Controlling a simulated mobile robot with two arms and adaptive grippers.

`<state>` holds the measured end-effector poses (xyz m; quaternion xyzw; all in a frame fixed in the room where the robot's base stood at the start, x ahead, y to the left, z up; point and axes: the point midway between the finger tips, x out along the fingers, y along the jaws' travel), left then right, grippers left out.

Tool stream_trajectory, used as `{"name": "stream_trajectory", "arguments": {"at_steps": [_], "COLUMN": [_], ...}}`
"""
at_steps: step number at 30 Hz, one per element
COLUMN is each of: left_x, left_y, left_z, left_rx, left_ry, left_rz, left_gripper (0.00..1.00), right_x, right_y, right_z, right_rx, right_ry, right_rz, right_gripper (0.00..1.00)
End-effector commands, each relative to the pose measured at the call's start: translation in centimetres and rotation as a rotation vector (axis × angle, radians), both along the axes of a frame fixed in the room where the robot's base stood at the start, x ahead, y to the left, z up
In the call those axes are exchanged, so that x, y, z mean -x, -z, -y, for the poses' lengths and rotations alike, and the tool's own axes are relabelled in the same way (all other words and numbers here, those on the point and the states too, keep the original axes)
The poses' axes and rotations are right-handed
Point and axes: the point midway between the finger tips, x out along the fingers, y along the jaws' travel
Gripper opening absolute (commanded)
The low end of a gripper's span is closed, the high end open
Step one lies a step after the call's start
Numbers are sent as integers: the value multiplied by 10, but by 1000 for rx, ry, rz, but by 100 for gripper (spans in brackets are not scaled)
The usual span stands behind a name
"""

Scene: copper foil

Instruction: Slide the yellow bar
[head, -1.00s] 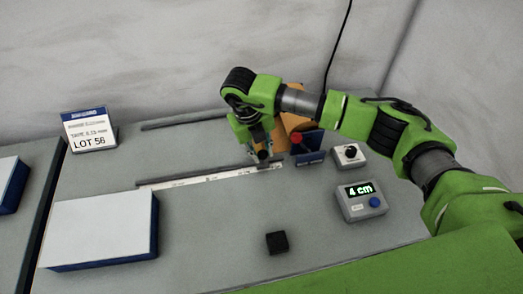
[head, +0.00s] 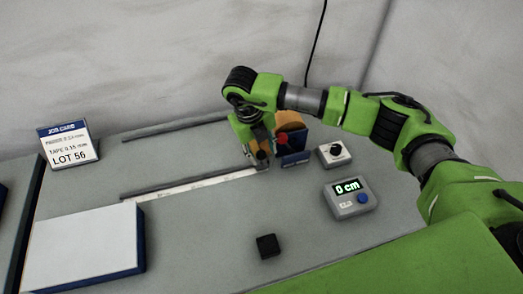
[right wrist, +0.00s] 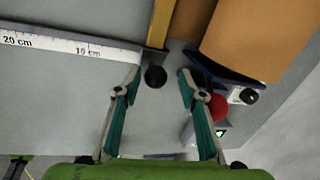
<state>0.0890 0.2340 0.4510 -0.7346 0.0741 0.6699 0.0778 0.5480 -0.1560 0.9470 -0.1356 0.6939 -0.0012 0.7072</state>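The yellow bar (right wrist: 159,24) shows in the right wrist view, standing out from the ruler's end beside the orange roll (right wrist: 245,40). A round black knob (right wrist: 155,77) is at its near end. My right gripper (right wrist: 160,76) is open, one finger on each side of the knob, with gaps visible. In the head view my right gripper (head: 262,160) is at the right end of the white ruler (head: 200,182) and hides most of the bar. The readout box (head: 350,198) shows 0 cm. My left gripper is not in view.
A red knob (head: 283,139) and blue bracket (head: 296,158) stand close right of the gripper. A dial box (head: 335,153), a black block (head: 267,246), a white-topped blue box (head: 82,245) and a job card (head: 68,146) are on the bench. The front middle is mostly clear.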

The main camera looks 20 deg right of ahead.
Motion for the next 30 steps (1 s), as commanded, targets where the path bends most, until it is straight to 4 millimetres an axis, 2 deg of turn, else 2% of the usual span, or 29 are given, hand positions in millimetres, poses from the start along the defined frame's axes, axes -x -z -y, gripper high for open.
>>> {"name": "stream_trajectory", "arguments": {"at_steps": [5, 8, 15, 21, 30], "left_x": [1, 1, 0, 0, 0], "left_y": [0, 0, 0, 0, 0], "left_z": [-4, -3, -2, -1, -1], "left_rx": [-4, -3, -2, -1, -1], "left_ry": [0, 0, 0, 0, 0], "left_rz": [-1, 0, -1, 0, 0], "left_gripper": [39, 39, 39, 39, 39], "right_x": [0, 0, 2, 3, 4], "right_y": [-9, -25, -76, -107, -118], "right_z": [-2, -6, -15, -20, -22], "right_rx": [-1, -2, -2, -1, 0], "right_ry": [-1, -2, 0, 0, 0], "right_rz": [1, 3, 4, 2, 0], "right_gripper": [38, 38, 38, 38, 38]}}
